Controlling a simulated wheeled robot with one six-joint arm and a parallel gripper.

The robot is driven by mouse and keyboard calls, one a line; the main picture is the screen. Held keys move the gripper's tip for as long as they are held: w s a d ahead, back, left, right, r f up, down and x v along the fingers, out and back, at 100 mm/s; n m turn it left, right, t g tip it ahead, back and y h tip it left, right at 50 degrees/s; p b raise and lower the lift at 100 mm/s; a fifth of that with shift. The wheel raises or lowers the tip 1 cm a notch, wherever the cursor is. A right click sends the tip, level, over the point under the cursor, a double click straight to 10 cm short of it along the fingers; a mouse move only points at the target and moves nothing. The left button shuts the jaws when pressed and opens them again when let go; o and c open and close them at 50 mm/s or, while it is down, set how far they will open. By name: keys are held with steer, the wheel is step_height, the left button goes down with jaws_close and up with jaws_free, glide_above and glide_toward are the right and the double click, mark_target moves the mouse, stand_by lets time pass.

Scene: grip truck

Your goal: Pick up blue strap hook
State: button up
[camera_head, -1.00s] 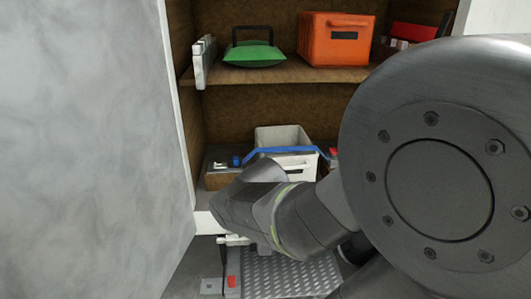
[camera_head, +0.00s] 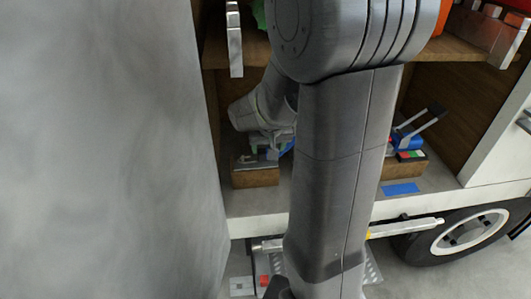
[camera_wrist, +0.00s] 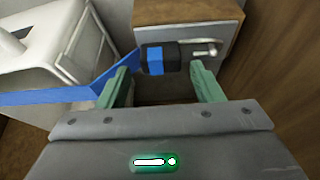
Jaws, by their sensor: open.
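The blue strap hook (camera_wrist: 160,58) is a dark block with a blue band and a silver hook end, lying against a wooden block (camera_wrist: 190,22) in the wrist view. Its blue strap (camera_wrist: 45,97) runs off to the left. My gripper (camera_wrist: 163,84) is open, with its green fingers on either side of and just short of the hook, nothing held. In the head view my gripper (camera_head: 272,145) is at the lower shelf above the wooden block (camera_head: 255,178); my arm hides much of the strap.
A white bin (camera_wrist: 45,45) stands close left of my fingers, with the strap across it. A brown wall (camera_wrist: 285,70) is close on the right. In the head view a blue ratchet (camera_head: 405,140) sits at the right of the lower shelf, and a grey panel (camera_head: 95,150) fills the left.

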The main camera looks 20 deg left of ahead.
steer(key=shift+w+a, duration=0.15)
steer(key=shift+w, duration=0.05)
steer(key=shift+p+x, duration=0.3)
steer(key=shift+x, duration=2.35)
steer(key=shift+r, duration=0.1)
steer(key=shift+c, duration=0.2)
steer(key=c, duration=0.8)
